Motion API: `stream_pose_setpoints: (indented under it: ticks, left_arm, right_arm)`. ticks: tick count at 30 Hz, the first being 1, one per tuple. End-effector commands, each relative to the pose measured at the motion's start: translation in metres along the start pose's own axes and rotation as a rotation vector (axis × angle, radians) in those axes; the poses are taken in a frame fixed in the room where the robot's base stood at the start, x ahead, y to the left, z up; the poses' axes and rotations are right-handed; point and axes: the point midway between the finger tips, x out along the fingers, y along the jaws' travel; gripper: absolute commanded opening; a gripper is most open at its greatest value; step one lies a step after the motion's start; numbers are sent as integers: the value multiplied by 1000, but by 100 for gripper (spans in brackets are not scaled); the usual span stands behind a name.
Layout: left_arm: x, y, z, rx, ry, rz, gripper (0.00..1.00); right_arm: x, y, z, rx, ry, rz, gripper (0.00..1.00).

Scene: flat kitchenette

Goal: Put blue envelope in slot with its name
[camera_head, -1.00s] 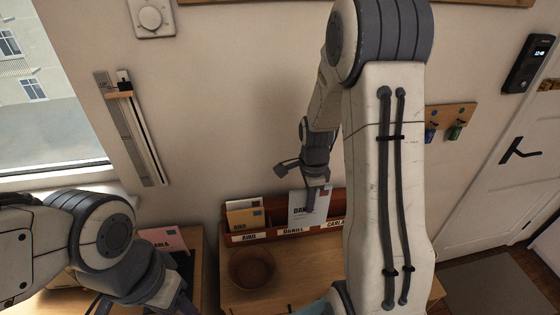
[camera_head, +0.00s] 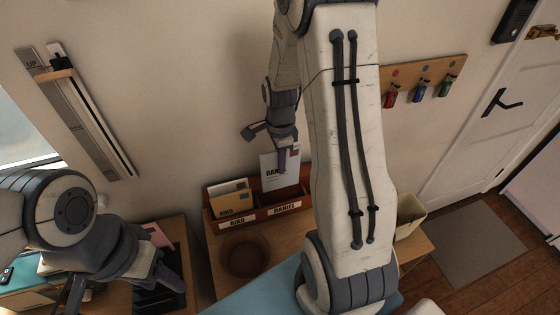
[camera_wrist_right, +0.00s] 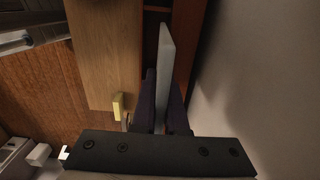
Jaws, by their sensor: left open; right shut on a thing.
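The blue envelope (camera_head: 271,172), pale grey-blue with a name starting "DAN", stands upright at the middle slot of the wooden letter rack (camera_head: 222,223). That slot bears the label DANIEL (camera_head: 284,208). My right gripper (camera_head: 284,160) is shut on the envelope's upper part, and its lower edge appears to be inside the slot. In the right wrist view the envelope (camera_wrist_right: 165,70) is edge-on between the fingers of the right gripper (camera_wrist_right: 163,95). My left gripper (camera_head: 122,290) is open and empty at the lower left, away from the rack.
The left slot, labelled AIKO, holds a tan envelope (camera_head: 229,200). A brown bowl (camera_head: 244,258) stands before the rack. A pink envelope (camera_head: 157,235) lies left. My right arm hides the rack's right end. Hooks with keys (camera_head: 420,92) hang on the wall; a bin (camera_head: 409,213) stands right.

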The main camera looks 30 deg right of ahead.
Motion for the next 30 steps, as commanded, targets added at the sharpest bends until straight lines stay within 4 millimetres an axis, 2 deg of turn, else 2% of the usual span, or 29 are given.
stream_pose_setpoints:
  ticks: [1, 3, 15, 28, 30]
  left_arm:
    - [10, -1, 0, -1, 0, 0, 50]
    - [16, -1, 1, -2, 0, 0, 50]
    - [42, -3, 2, -1, 0, 0, 50]
    - [45, -3, 2, 0, 0, 0, 50]
    - [45, -3, 2, 0, 0, 0, 50]
  right_arm:
    - [11, 0, 0, 0, 0, 1, 0]
    - [18, 0, 0, 0, 0, 1, 0]
    - [54, 0, 0, 0, 0, 1, 0]
    - [61, 0, 0, 0, 0, 0, 0]
    - [61, 0, 0, 0, 0, 0, 30]
